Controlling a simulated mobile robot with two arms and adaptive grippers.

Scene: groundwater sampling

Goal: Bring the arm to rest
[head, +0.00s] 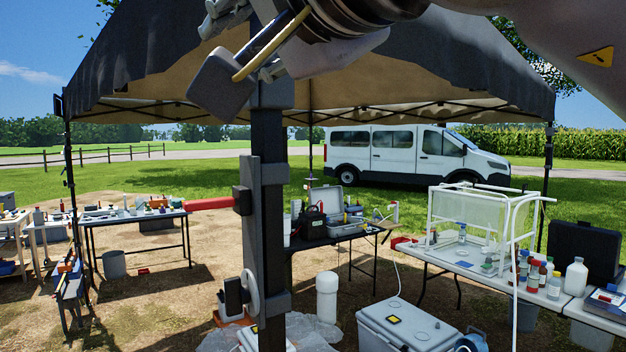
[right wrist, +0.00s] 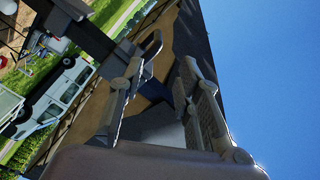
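My right gripper (head: 222,52) is raised high at the top of the head view, in front of the canopy roof, with its arm coming in from the top right. One dark finger pad hangs lower left and the other finger is near the top edge. My left gripper is not in view.
A dark post (head: 268,185) with a red handle (head: 208,203) stands close below the right gripper. A canopy (head: 430,60) spans above. Tables with sampling gear stand left, middle and right. A white cooler (head: 408,325) is on the ground. A white van (head: 400,150) is parked behind.

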